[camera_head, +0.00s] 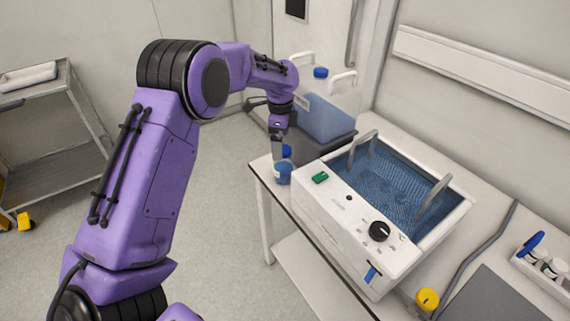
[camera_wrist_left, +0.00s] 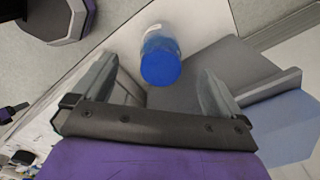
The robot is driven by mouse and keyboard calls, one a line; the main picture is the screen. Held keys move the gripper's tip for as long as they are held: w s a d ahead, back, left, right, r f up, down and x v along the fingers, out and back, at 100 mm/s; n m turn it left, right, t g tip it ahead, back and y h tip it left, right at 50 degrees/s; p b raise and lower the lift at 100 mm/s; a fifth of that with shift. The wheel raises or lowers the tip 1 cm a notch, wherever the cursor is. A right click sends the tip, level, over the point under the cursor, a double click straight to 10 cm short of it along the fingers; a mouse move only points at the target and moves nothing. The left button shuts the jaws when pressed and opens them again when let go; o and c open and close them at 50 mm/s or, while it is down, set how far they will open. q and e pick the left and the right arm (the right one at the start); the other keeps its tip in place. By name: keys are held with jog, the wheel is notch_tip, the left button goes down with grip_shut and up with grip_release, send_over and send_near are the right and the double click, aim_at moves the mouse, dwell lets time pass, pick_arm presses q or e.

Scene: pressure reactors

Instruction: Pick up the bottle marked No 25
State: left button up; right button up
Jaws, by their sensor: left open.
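A small bottle (camera_head: 283,172) with a blue cap and blue contents stands at the left corner of the bench. Its cap (camera_wrist_left: 160,68) faces the camera in the left wrist view, with a white label edge on its side. I cannot read any number on it. My left gripper (camera_head: 277,150) points down right at the bottle. In the left wrist view its two fingers are spread, one on each side of the cap, with gaps showing. I cannot tell how deep the bottle sits between them.
A white water bath (camera_head: 345,210) with blue water and handles stands just right of the bottle. A large blue-filled container (camera_head: 325,118) sits behind it in a grey tray. More small bottles (camera_head: 555,267) stand in a rack at far right. A cart (camera_head: 50,130) is at left.

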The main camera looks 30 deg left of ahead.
aim_at(284, 149)
pick_arm(q)
jog(key=f, duration=0.2)
jog(key=f+p, duration=0.1)
jog(key=f, duration=0.3)
jog(key=shift+w+d+f+p, duration=0.15)
jog(key=shift+w+d+p, duration=0.15)
jog(key=shift+d, duration=0.05)
jog(key=shift+s+a+f, duration=0.1)
jog(key=shift+a+f, duration=0.05)
jog(key=shift+f, duration=0.2)
jog(key=c, duration=1.4)
